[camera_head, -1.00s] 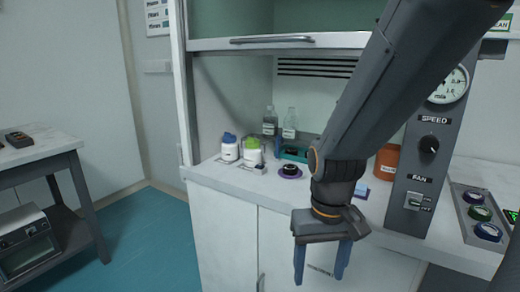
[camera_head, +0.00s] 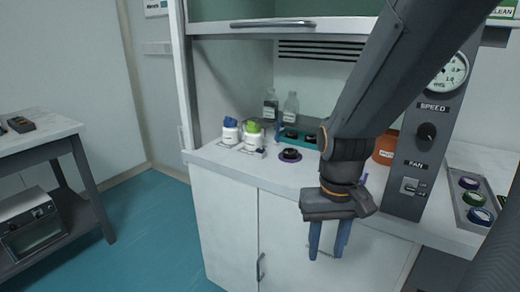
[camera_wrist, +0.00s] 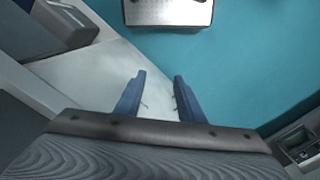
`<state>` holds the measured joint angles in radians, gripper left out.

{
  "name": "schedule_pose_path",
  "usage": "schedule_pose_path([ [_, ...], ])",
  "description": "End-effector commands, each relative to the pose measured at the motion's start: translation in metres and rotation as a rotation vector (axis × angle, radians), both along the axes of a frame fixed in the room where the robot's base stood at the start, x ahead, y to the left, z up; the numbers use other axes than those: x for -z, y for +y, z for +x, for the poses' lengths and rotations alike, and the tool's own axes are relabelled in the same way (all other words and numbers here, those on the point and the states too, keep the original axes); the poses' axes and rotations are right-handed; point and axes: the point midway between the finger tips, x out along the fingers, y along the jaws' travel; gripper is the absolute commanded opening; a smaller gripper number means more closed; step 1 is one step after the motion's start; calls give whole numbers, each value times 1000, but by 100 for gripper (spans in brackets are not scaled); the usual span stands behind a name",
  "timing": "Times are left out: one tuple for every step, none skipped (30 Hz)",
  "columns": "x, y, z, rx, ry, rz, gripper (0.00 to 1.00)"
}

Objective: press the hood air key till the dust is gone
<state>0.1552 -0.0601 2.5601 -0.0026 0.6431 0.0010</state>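The fume hood's grey control panel (camera_head: 408,203) stands at the right of the hood in the head view. It carries a round gauge (camera_head: 452,72), a SPEED knob (camera_head: 426,132) and a FAN switch (camera_head: 410,186). No key labelled as hood air is readable, and I cannot make out any dust. My gripper (camera_head: 328,250) hangs in front of the hood's cabinet, left of the panel and below the switch, fingers pointing down. In the wrist view my gripper (camera_wrist: 157,82) shows its two blue fingers apart with nothing between them. My arm hides part of the hood's worktop.
White bottles (camera_head: 231,130), a dark knob on a purple ring (camera_head: 290,155) and an orange jar (camera_head: 386,148) stand on the worktop. A tray of round coloured caps (camera_head: 455,203) lies right of the panel. A side table (camera_head: 45,135) stands at left. Teal floor between is clear.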

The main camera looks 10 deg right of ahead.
Motion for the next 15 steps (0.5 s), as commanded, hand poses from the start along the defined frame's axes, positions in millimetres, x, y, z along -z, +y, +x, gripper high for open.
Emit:
schedule_pose_path([
  [0, 0, 0, 0, 0, 0, 26],
  [0, 0, 0, 0, 0, 0, 21],
  [0, 0, 0, 0, 0, 0, 15],
  [0, 0, 0, 0, 0, 0, 10],
  [0, 0, 0, 0, 0, 0, 4],
  [0, 0, 0, 0, 0, 0, 0],
  [0, 0, 0, 0, 0, 0, 0],
  [0, 0, 0, 0, 0, 0, 0],
  [0, 0, 0, 0, 0, 0, 0],
  [0, 0, 0, 0, 0, 0, 0],
  [0, 0, 0, 0, 0, 0, 0],
  [0, 0, 0, 0, 0, 0, 0],
  [0, 0, 0, 0, 0, 0, 0],
  [0, 0, 0, 0, 0, 0, 0],
  [0, 0, 0, 0, 0, 0, 0],
])
